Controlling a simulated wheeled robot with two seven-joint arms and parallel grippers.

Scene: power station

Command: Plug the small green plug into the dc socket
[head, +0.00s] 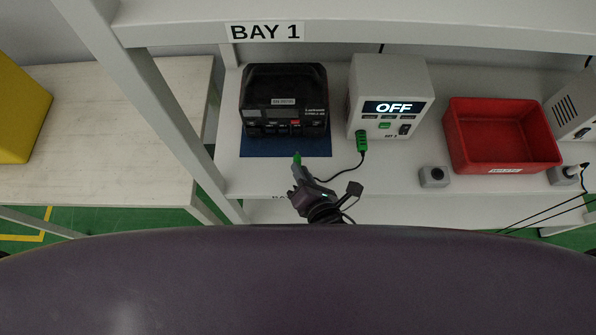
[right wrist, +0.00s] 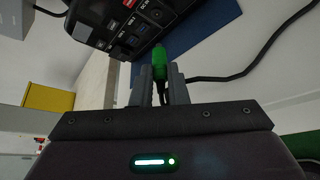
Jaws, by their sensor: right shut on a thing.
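The small green plug (head: 296,155) is held by my right gripper (head: 299,168), a little in front of the black power station (head: 284,100). In the right wrist view the right gripper (right wrist: 161,78) is shut on the green plug (right wrist: 153,66), whose tip points up toward the power station's front panel (right wrist: 130,25). The dc socket (right wrist: 156,14) is a small round hole near the panel's top edge in that view. The plug appears apart from the socket. A black cable runs from the grey box to the plug side. My left gripper is not in view.
The power station stands on a blue mat (head: 245,147) on the white shelf. A grey box reading OFF (head: 390,85) with a larger green connector (head: 362,142) stands to its right. Further right are a small grey button box (head: 433,177) and a red bin (head: 503,165).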

